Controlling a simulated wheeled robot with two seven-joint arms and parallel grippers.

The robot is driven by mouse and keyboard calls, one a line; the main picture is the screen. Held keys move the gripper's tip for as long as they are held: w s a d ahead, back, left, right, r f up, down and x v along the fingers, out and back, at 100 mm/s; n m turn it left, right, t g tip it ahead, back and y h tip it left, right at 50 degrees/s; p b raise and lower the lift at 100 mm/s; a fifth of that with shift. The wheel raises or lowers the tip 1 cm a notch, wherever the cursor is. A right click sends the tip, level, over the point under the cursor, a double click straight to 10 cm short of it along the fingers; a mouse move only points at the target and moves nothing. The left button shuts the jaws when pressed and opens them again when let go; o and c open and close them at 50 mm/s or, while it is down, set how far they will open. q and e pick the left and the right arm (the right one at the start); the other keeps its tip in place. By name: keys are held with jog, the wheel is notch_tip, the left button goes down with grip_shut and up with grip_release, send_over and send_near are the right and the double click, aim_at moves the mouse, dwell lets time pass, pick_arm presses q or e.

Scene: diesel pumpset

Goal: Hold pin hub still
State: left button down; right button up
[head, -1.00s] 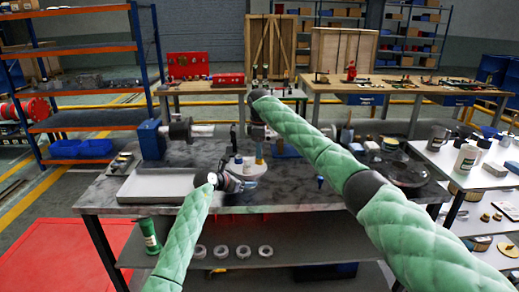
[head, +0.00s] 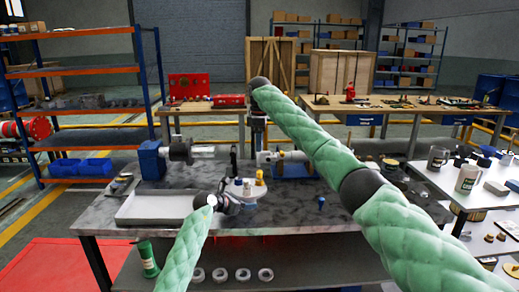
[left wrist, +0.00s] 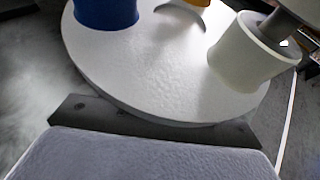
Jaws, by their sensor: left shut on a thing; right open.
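The pin hub (head: 243,197), which I take to be the round white disc, sits on the dark bench top, with small upright parts on it. In the left wrist view the disc (left wrist: 150,75) carries a blue, a yellow and a cream-white post. My left gripper (head: 226,205) is at its near left side, shut on the disc's edge; the wrist view shows a dark finger (left wrist: 150,124) along the rim. My right gripper (head: 258,138) hangs down behind and above the hub, open; its fingertips are small and hard to make out.
A shallow grey tray (head: 155,208) lies left of the hub. A blue-based machine with a shaft (head: 178,150) stands behind it, and a blue fixture with a metal part (head: 290,163) is behind right. The bench right of the hub is mostly clear.

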pick_arm(q)
jog(key=shift+c, duration=2.3)
grip_release()
